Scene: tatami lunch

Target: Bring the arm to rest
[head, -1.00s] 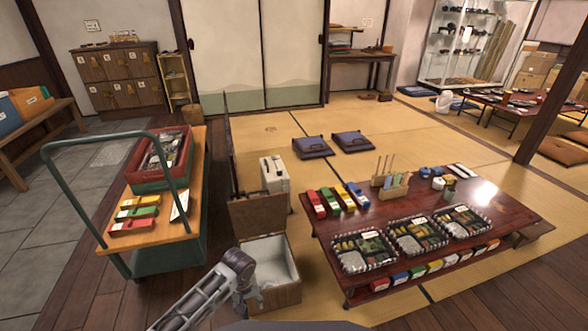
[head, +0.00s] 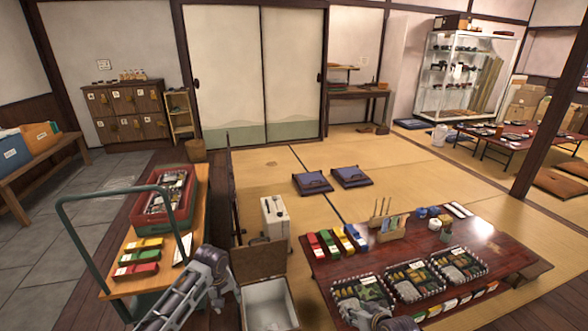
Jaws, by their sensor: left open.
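My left arm comes in from the bottom left, in front of the cart. My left gripper (head: 226,288) is at its end, between the cart and the open box; its jaws are small and partly hidden, but it is open and I see nothing held. A dark and grey part of my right arm, with what seems to be my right gripper (head: 388,319), shows at the bottom edge by the low table's near side. Its fingers cannot be made out.
A cart (head: 188,255) with a red-green crate (head: 157,221) stands left. An open lidded box (head: 268,305) is just right of my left gripper. A low table (head: 440,235) with bento boxes stands right. Tatami beyond is mostly clear, with two blue cushions (head: 312,182).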

